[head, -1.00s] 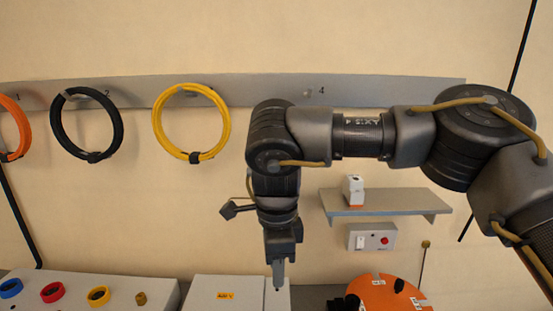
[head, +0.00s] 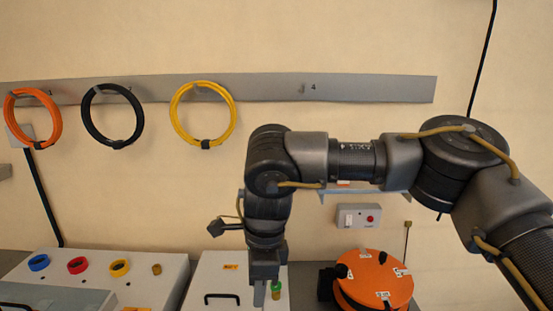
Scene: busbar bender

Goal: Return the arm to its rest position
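My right arm comes in from the right, with its elbow bent and its forearm hanging down. My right gripper (head: 267,294) points down at the bottom centre, in front of the white box (head: 215,275) with a black handle. Its fingers show edge-on, so I cannot tell whether they are open or shut. A small green and yellow piece (head: 276,291) shows right beside the fingers; I cannot tell whether they touch it. My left gripper is out of view.
Orange (head: 33,143), black (head: 84,116) and yellow (head: 173,116) coils hang on a grey wall rail (head: 265,88); hook 4 is empty. An orange round device (head: 378,275) stands right of the gripper. A panel with coloured rings (head: 78,266) is at left. My arm partly hides a shelf (head: 398,195).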

